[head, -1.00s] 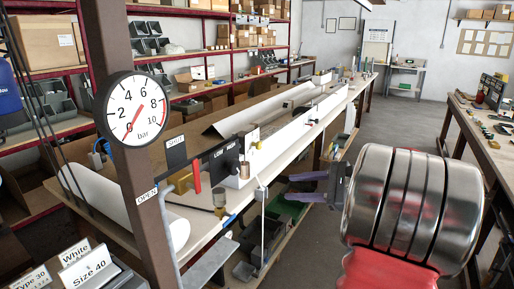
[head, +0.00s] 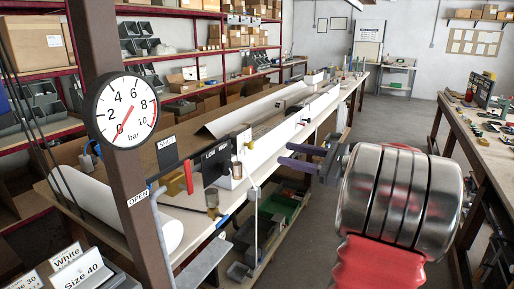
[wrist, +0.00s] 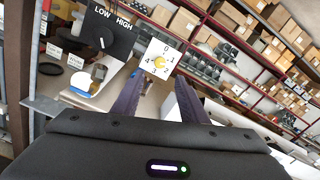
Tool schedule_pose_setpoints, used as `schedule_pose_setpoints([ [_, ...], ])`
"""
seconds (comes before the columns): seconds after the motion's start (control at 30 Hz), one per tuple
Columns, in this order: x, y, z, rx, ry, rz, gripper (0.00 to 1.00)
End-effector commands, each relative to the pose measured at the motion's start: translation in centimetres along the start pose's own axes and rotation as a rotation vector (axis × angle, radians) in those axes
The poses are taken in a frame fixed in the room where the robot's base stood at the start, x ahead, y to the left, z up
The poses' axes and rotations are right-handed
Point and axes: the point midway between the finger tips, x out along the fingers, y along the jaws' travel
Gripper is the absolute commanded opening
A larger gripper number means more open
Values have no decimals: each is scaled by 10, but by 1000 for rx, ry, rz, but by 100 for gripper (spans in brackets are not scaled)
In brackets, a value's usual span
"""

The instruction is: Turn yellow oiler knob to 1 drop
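The yellow oiler knob (wrist: 159,62) sits at the middle of a white dial plate (wrist: 151,49) numbered 0 to 4 in the wrist view. Which number it points to is too small to tell. My gripper (wrist: 160,77) is open, its purple fingers either side of the dial in that picture, with nothing between them. The knob appears beyond the fingertips; contact cannot be seen. In the head view my gripper (head: 284,154) points left toward the bench fittings, right of the small brownish cylinder (head: 237,170). The yellow knob is not clear there.
A black LOW/HIGH panel (wrist: 108,32) and a small glass oil cup (wrist: 98,72) lie left of the dial. A bar gauge (head: 125,111) hangs on a post in front of the long bench. A red handle (head: 188,177) stands nearby. The aisle floor (head: 385,115) is clear.

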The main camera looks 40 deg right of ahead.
Motion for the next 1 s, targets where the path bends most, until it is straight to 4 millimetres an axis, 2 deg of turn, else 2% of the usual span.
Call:
schedule_pose_setpoints([
  [0.6,95,1,0,0,-1,1,39],
  [0.8,114,0,0,-1,0,0,39],
  [1.0,117,0,0,-1,1,-3,39],
])
